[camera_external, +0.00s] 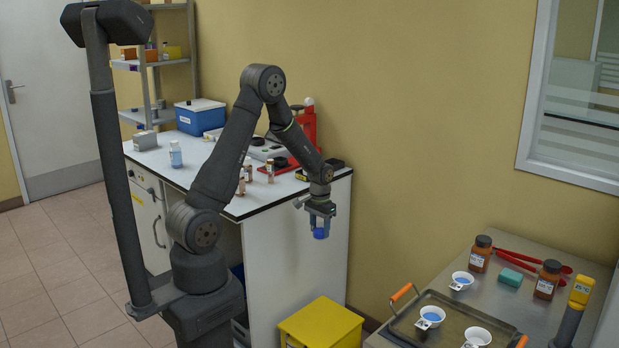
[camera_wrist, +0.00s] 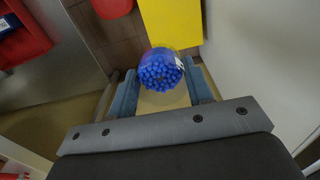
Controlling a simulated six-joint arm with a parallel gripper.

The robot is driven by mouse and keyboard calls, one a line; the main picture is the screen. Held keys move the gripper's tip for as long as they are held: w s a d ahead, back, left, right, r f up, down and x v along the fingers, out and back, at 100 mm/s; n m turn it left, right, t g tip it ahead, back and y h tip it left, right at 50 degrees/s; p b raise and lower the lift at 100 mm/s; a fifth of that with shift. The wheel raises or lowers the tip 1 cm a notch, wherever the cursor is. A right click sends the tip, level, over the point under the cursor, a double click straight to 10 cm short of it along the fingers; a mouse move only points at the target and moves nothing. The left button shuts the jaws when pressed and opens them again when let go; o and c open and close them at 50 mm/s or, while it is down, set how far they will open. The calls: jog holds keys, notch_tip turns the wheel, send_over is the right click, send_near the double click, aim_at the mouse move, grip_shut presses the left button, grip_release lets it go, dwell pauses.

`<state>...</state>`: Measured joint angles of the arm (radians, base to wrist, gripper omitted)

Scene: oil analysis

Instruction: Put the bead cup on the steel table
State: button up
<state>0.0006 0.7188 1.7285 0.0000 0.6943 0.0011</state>
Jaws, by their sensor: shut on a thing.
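The bead cup (camera_external: 321,231) is a small clear cup filled with blue beads. My gripper (camera_external: 320,217) is shut on it and holds it in the air, just right of the white bench's end. In the wrist view the bead cup (camera_wrist: 160,70) sits between the two fingers of my gripper (camera_wrist: 163,88), with its open top and beads facing the camera. The steel table (camera_external: 535,262) is at the lower right in the external view, apart from the cup and lower down.
On the steel table are a tray (camera_external: 452,312) with orange handles, several white dishes, brown bottles (camera_external: 480,253), a green sponge (camera_external: 510,277), red tongs (camera_external: 530,261) and a yellow-headed device (camera_external: 581,290). A yellow box (camera_external: 320,325) stands on the floor. The white bench (camera_external: 297,255) is beside my gripper.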

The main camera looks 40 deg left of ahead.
notch_tip(320, 180, up, 24)
jog(key=a+n, duration=0.9)
jog(key=a, duration=1.9)
jog(key=s+a+n, duration=0.3)
jog(key=s+a, duration=0.2)
jog(key=a, duration=0.5)
jog(key=s+a+n, duration=0.4)
jog(key=s+a, duration=0.2)
jog(key=a, duration=0.4)
jog(key=shift+w+f, duration=0.15)
jog(key=shift+f, duration=2.55)
jog(key=shift+f, duration=4.8)
jog(key=shift+f, duration=0.15)
